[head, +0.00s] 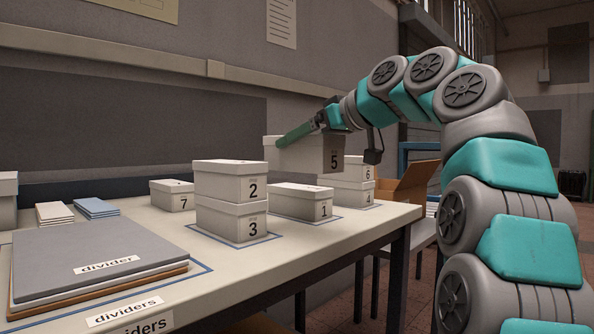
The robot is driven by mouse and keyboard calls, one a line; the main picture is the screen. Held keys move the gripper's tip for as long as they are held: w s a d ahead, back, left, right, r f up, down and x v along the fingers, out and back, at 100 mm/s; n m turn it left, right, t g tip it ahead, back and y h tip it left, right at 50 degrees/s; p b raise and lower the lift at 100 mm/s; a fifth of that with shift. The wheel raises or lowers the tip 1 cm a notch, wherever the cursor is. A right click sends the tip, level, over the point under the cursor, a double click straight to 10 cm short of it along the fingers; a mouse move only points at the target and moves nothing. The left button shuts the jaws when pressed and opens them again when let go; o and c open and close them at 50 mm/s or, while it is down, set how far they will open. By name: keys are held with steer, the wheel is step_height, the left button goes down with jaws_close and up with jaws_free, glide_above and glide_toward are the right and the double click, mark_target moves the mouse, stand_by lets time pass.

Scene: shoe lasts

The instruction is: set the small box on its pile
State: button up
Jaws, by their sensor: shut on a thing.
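Box 1 stands on the table within a blue outline. Box 2 (230,181) sits on box 3 (231,219) to the left, a two-box pile. Box 6 (347,169) sits on box 4 (350,193) behind to the right, partly hidden by box 5.
Box 7 (172,195) stands alone at the back. Flat divider sheets (100,258) lie stacked at the front left, with smaller card stacks (96,207) behind. An open cardboard box (412,183) is beyond the table's right end. Bare tabletop (310,240) shows at the front right.

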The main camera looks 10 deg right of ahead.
steer(key=w+f+p, duration=0.1)
steer(key=w, duration=0.3)
steer(key=w+d+f+p, duration=0.1)
steer(key=w+f, duration=0.1)
steer(key=w, duration=0.2)
steer(key=w+d+f+p, duration=0.1)
steer(key=w, duration=0.4)
steer(key=shift+w+f, duration=0.1)
steer(key=shift+f, duration=0.25)
steer(key=shift+f, duration=0.1)
steer(key=shift+f, duration=0.15)
steer(key=o, duration=1.3)
steer(key=shift+c, duration=0.2)
steer(key=shift+r, duration=0.35)
steer(key=v, duration=1.2)
steer(key=shift+f, duration=0.1)
